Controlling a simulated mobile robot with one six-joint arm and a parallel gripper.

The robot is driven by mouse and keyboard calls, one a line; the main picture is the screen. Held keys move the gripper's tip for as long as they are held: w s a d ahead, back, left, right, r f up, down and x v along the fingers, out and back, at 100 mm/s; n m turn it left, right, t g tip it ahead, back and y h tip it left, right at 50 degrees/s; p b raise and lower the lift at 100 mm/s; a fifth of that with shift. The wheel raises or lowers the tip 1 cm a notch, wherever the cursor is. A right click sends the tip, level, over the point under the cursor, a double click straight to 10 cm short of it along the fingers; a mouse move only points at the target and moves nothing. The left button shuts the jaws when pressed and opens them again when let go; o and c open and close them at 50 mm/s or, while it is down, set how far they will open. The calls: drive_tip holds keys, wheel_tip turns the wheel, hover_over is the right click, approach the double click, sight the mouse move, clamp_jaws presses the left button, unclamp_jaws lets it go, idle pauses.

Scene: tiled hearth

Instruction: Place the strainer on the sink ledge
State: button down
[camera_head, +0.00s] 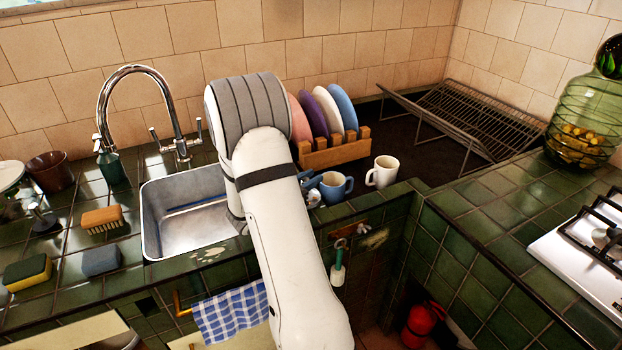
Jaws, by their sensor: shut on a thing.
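My white arm with a grey ribbed cover rises from the bottom middle and bends over the right side of the sink. My gripper is hidden behind the arm, so its hold cannot be seen. No strainer can be made out with certainty. A small pale, silvery shape (313,197), partly covered by the arm, shows beside the blue mug (335,187); I cannot tell what it is.
A chrome faucet (133,70) arches behind the sink. An orange-brown brush (102,219), a grey sponge (101,260) and a yellow-green sponge (27,272) lie left. A plate rack (335,152), white mug (383,172) and wire rack (470,117) stand right.

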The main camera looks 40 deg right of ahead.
drive_tip(key=shift+f, duration=0.15)
drive_tip(key=c, duration=1.2)
unclamp_jaws()
drive_tip(key=shift+c, duration=0.2)
